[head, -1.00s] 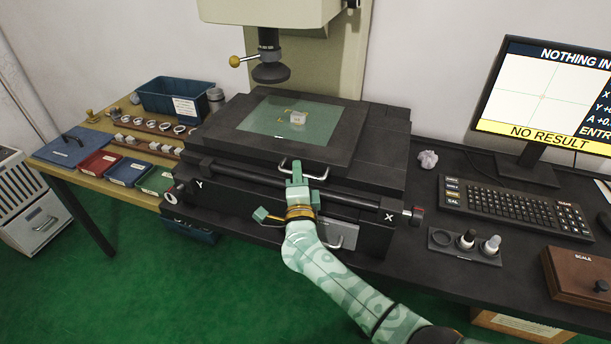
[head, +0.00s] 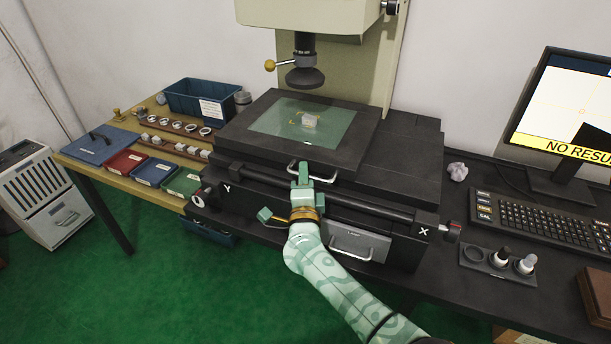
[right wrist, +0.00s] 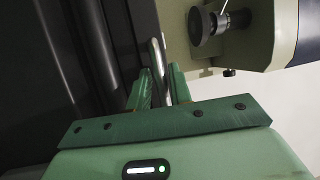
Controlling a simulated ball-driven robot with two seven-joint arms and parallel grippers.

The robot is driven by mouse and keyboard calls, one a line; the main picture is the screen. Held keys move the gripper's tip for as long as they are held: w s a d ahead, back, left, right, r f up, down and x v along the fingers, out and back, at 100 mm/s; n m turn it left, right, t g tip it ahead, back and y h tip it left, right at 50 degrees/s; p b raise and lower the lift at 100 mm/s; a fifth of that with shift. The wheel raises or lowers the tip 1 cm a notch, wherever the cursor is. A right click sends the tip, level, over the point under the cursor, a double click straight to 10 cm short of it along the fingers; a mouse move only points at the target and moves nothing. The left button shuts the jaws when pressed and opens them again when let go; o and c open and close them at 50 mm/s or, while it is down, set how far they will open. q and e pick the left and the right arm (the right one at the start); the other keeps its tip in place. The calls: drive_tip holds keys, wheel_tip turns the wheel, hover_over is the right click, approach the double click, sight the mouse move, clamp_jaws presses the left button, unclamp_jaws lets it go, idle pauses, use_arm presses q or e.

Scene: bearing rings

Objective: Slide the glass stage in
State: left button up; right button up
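The stage is a black plate (head: 240,139) with a glass pane (head: 338,130) set in it. It sits on the black base of the measuring machine (head: 405,185), below the dark lens (head: 305,77). A small pale part (head: 309,121) rests on the glass. A metal handle (head: 332,178) is on the stage's front edge. My right gripper (head: 301,170) is at this handle. In the right wrist view, the metal bar (right wrist: 157,60) lies between the two fingers (right wrist: 159,88), which look closed on it. My left gripper is not in view.
A lower drawer (head: 358,240) with its own handle is below the stage. The left bench holds a blue bin (head: 200,100), rings and coloured trays. A monitor (head: 560,100), keyboard (head: 550,222) and holder with small bottles (head: 497,265) stand at right.

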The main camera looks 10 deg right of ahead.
drive_tip(key=shift+s, duration=0.35)
drive_tip(key=p+v, duration=0.3)
drive_tip(key=v, duration=1.2)
drive_tip(key=shift+s+a+f, duration=0.2)
drive_tip(key=shift+s, duration=0.05)
